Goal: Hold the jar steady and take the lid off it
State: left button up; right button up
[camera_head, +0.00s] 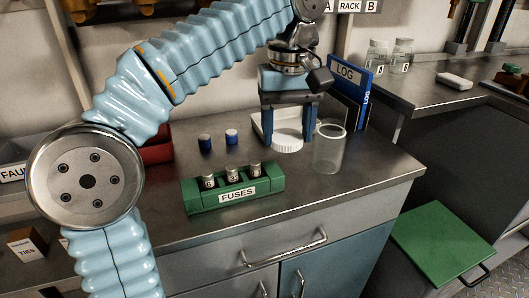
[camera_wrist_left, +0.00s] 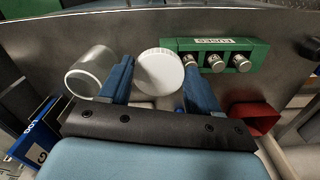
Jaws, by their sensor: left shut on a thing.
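The clear glass jar (camera_head: 329,152) stands upright on the steel counter with its open top bare. It also shows in the left wrist view (camera_wrist_left: 88,74), beside one finger. My left gripper (camera_head: 289,138) points down just left of the jar and is shut on the white ribbed lid (camera_head: 286,144). In the left wrist view the lid (camera_wrist_left: 158,73) sits between the two blue fingers. The lid is apart from the jar; its exact height over the counter is hard to tell. My right gripper is in neither view.
A green fuse holder (camera_head: 238,194) with several fuses stands at the counter's front. Two blue caps (camera_head: 231,137) lie behind it. A white tray (camera_head: 258,122) is partly hidden behind my gripper. A blue LOG binder (camera_head: 346,78) stands behind the jar. The counter right of the jar is clear.

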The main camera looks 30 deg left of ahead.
pick_arm(q)
jog(key=w+a, duration=0.1)
jog(key=a+f, duration=0.1)
jog(key=a, duration=0.1)
jog(key=w+a+f, duration=0.1)
jog(key=shift+w+a+f, duration=0.2)
jog(key=shift+w, duration=0.1)
jog(key=a+f, duration=0.1)
jog(key=w+a+f, duration=0.1)
jog(key=f, duration=0.1)
jog(key=a+f+b, duration=0.1)
jog(key=shift+w+f, duration=0.3)
jog(key=shift+w, duration=0.1)
jog(key=shift+a+f, duration=0.15)
jog(key=shift+f, duration=0.05)
jog(key=shift+w+a+f+b, duration=0.1)
jog(key=shift+a+f+b, duration=0.05)
jog(key=shift+f, duration=0.8)
jog(key=shift+w+a+f+b, duration=0.1)
jog(key=shift+a+f+b, duration=0.05)
jog(key=shift+f, duration=0.8)
jog(key=o, duration=1.2)
jog(key=shift+f, duration=0.1)
